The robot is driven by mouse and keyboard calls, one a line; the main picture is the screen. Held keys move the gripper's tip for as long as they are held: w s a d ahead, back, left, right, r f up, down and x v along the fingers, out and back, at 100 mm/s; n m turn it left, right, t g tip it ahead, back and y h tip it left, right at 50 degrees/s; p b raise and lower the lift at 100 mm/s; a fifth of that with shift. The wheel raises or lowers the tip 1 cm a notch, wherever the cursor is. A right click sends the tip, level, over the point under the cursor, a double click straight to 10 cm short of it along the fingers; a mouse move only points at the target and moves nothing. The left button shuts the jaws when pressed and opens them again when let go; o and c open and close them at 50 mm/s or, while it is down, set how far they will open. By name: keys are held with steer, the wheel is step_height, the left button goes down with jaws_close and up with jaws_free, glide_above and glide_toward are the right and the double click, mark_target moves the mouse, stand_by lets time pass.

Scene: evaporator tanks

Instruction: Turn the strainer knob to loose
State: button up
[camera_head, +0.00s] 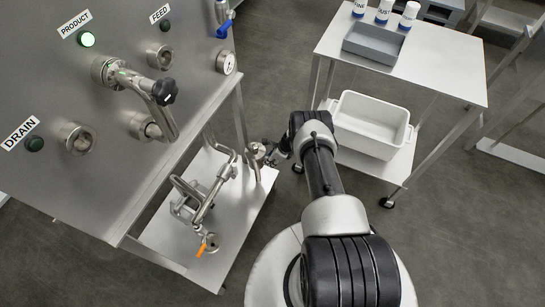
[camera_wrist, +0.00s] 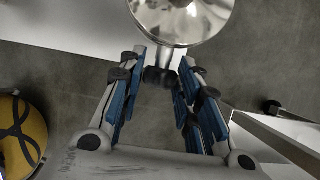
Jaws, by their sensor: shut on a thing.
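The strainer (camera_head: 257,151) is a shiny metal body at the right end of the pipework on the low shelf, small in the head view. In the wrist view its round polished end (camera_wrist: 182,18) fills the top middle, and a metal neck runs down from it to a dark knob (camera_wrist: 160,77). My gripper (camera_wrist: 160,73) has its fingers on either side of this knob and is shut on it. In the head view my gripper (camera_head: 275,157) reaches the strainer from the right, and my arm partly hides it. The knob's turn position cannot be read.
A steel panel (camera_head: 60,110) with valves and a lit green PRODUCT lamp (camera_head: 87,39) stands at the left. Pipework with an orange-handled valve (camera_head: 202,250) lies on the low shelf (camera_head: 160,240). A trolley (camera_head: 440,75) holding a white bin (camera_head: 370,125) stands at the right.

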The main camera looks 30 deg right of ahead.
steer(key=shift+w+a+r+t+h+p, duration=0.15)
steer(key=shift+r+t+h+p, duration=0.35)
steer(key=shift+p, duration=2.1)
steer(key=shift+f+p, duration=0.15)
steer(key=shift+p, duration=0.35)
steer(key=shift+f+n+h+p, duration=0.2)
steer(key=shift+n+h+p, duration=0.15)
steer(key=shift+p, duration=0.2)
steer(key=o, duration=1.1)
steer(key=shift+s+f, duration=0.1)
steer(key=shift+s, duration=0.1)
steer(key=shift+c, duration=0.2)
steer(key=s+d+r, duration=0.2)
steer(key=s, duration=1.1)
steer(key=shift+s+r, duration=0.15)
steer(key=shift+r, duration=0.2)
